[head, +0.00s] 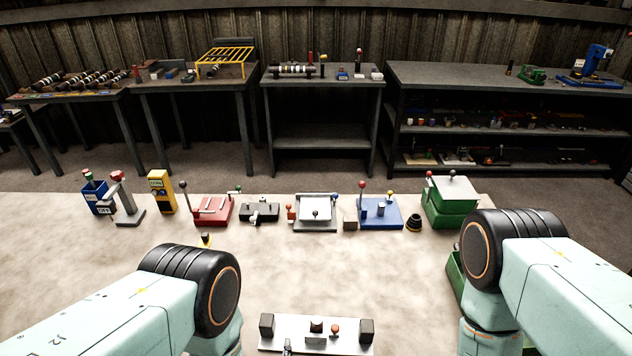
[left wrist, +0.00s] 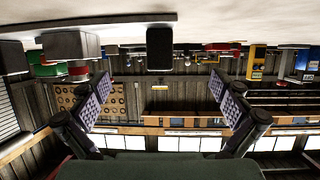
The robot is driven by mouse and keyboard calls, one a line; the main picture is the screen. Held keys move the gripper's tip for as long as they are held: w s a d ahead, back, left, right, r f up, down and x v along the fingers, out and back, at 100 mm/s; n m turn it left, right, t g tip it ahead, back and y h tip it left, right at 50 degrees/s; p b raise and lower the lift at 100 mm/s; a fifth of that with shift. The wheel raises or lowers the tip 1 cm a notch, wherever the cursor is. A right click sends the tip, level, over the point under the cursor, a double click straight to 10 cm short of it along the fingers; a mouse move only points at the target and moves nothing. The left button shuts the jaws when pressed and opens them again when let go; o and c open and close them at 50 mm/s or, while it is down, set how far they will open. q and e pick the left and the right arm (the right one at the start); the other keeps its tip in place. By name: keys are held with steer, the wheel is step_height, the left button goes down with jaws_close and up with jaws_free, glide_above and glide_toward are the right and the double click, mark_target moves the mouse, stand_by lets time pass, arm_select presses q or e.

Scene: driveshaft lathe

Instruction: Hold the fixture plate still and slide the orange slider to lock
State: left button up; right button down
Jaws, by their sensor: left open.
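The fixture plate (head: 298,343) lies on the near middle of the table. It is pale metal with a dark block near each end. The orange slider (head: 335,328) shows as a small round knob just right of the dark centre block (head: 316,326). My left gripper (head: 287,345) shows only as a small tip at the plate's near left side; I cannot tell whether it touches. In the left wrist view, which is upside down, its fingers (left wrist: 160,82) are spread with nothing between them. The plate (left wrist: 110,22) shows there edge-on, beyond the fingers. My right gripper is out of view.
A row of fixtures stands along the far table edge, including a red one (head: 212,210), a blue one (head: 381,212) and a green box (head: 450,205). A green object (head: 455,272) is partly hidden by my right arm. The table between plate and row is mostly clear.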

arm_select(q)
steer(key=shift+s, duration=0.5)
step_height(320, 180, up, 10)
stand_by(0.7)
step_height(320, 180, down, 10)
steer(key=shift+w, duration=0.65)
steer(key=shift+w+f, duration=0.1)
steer(key=shift+w, duration=0.1)
steer(key=shift+s, duration=0.1)
